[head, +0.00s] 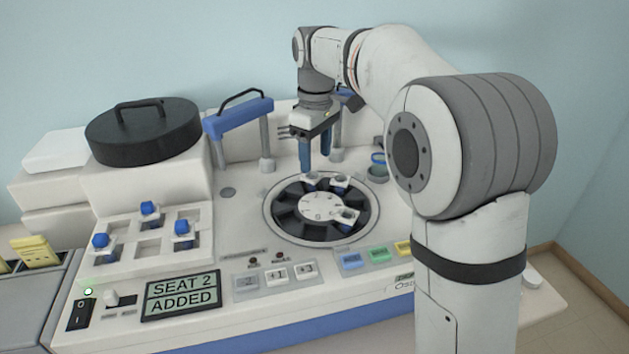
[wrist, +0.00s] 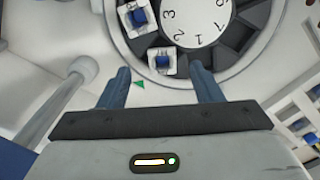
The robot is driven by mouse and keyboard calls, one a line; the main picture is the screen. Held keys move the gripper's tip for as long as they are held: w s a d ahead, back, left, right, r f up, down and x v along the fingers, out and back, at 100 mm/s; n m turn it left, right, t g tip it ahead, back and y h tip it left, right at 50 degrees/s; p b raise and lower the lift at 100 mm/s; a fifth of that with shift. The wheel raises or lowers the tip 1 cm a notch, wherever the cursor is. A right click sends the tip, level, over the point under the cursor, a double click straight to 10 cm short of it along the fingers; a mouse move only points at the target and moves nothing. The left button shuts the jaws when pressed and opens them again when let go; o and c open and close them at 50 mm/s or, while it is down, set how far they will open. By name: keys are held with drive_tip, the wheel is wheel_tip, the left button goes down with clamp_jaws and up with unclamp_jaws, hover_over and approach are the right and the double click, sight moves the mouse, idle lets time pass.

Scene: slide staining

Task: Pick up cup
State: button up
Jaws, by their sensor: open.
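My gripper (head: 315,160) points down, open and empty, over the back edge of the dark round rotor (head: 280,222). In the wrist view its two blue fingers (wrist: 160,72) are apart. A white-framed cup with a blue block (wrist: 162,62) appears between the fingertips, seated in the rotor; whether the fingers touch it cannot be told. In the head view this cup (head: 311,179) sits just below the fingers. A second cup (head: 340,181) sits beside it, and a third (head: 347,216) lies at the rotor's front right.
A rack (head: 150,247) at the left holds three blue-topped pieces. A blue-topped handle frame (head: 238,118) stands left of my gripper. A black lid (head: 143,129) lies behind the rack. A display (head: 181,291) reads "SEAT 2 ADDED". A small round pot (head: 377,172) stands right of the rotor.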

sight(315, 191)
wheel_tip(315, 191, down, 5)
drive_tip(key=shift+a+r, duration=0.1)
drive_tip(key=shift+a, duration=0.05)
drive_tip(key=shift+c, duration=0.6)
drive_tip(key=c, duration=0.9)
